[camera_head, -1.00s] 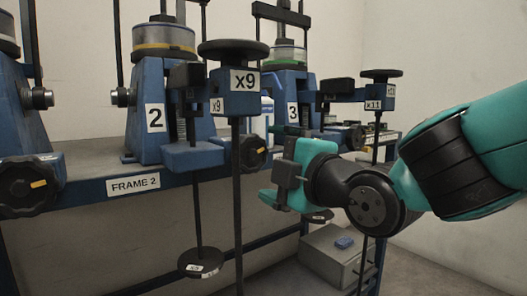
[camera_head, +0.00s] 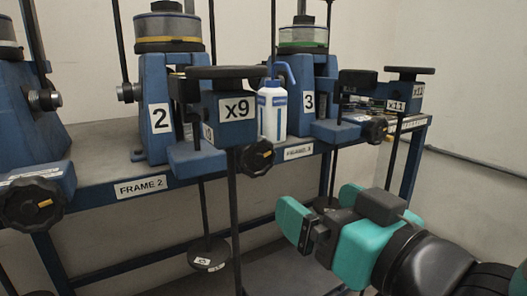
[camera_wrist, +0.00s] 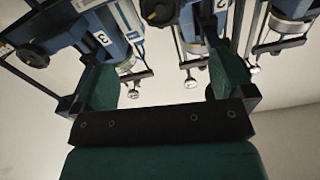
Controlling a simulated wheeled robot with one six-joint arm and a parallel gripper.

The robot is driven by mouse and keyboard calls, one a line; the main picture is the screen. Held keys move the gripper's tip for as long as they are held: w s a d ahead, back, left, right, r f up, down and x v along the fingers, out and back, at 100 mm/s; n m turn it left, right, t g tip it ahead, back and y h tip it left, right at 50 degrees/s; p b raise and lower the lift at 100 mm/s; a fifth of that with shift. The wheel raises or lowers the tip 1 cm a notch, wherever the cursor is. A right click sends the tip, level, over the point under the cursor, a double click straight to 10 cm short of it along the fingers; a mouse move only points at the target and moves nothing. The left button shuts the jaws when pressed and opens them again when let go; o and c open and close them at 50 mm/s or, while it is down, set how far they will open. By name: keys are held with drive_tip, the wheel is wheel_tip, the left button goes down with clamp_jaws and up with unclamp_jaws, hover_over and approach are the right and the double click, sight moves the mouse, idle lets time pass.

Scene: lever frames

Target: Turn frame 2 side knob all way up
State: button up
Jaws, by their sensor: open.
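Frame 2 (camera_head: 160,118) is a blue stand with a "2" plate, a yellow-ringed cylinder on top and a "FRAME 2" label (camera_head: 140,187) on the bench edge below. Its black side knob (camera_head: 257,158) sits at the right of its lever assembly, with a yellow mark on the right of its face. An x9 block (camera_head: 238,108) with a black disc on top is above the knob. My gripper (camera_head: 318,214) is open and empty, below and right of the knob, apart from it. In the wrist view my gripper's teal fingers (camera_wrist: 165,82) stand wide apart with nothing between.
A white bottle (camera_head: 271,112) stands between frame 2 and frame 3 (camera_head: 308,103). Frame 3 has its own knob (camera_head: 375,130). Another marked knob (camera_head: 37,205) is at far left. A vertical rod (camera_head: 236,210) and a hanging weight (camera_head: 208,256) are left of my gripper.

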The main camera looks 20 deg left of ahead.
sight(259, 162)
drive_tip(key=p+x, duration=0.2)
drive_tip(key=x, duration=1.3)
drive_tip(key=shift+w+a, duration=0.2)
drive_tip(key=shift+w, duration=0.1)
